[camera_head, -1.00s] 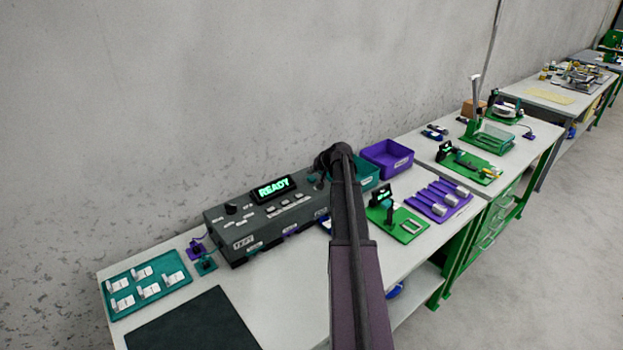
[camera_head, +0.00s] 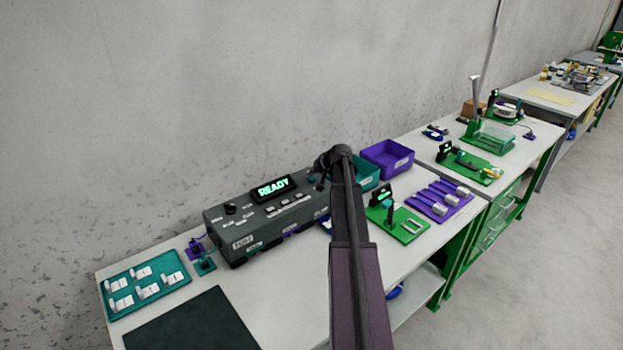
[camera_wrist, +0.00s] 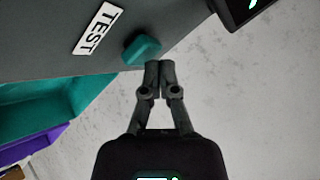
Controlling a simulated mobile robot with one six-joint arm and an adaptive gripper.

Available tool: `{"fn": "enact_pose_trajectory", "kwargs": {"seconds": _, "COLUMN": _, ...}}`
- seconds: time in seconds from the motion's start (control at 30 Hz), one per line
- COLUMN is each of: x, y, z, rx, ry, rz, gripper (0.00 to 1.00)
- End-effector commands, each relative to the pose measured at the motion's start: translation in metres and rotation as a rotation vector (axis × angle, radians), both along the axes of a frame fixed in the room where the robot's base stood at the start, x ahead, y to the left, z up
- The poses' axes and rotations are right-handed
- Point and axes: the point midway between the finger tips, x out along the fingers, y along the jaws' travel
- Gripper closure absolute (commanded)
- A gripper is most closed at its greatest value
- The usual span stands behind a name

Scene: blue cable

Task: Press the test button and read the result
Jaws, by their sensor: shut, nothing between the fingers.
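The dark grey tester (camera_head: 262,225) stands on the near bench against the wall, and its display (camera_head: 273,188) reads READY in green. In the wrist view, a teal button (camera_wrist: 142,49) sits on a dark grey panel beside a white TEST label (camera_wrist: 97,28). My gripper (camera_wrist: 158,66) is shut and empty, its tips right beside the button. I cannot tell whether they touch it. In the head view my arm hides the gripper's fingers and the button.
A teal bin and a purple bin (camera_head: 387,158) stand right of the tester. A green fixture (camera_head: 400,222) and a purple rack (camera_head: 438,201) lie in front of them. A teal tray (camera_head: 146,287) with white parts and a dark mat (camera_head: 192,325) are at left.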

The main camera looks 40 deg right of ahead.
Motion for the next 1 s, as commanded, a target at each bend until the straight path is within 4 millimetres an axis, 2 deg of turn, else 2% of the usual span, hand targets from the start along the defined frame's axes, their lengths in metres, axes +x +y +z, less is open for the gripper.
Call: {"fn": "enact_pose_trajectory", "kwargs": {"seconds": 1.0, "x": -0.0001, "y": 0.0001, "z": -0.0091, "rx": 0.000, "ry": 0.000, "rz": 0.000, "gripper": 1.00}}
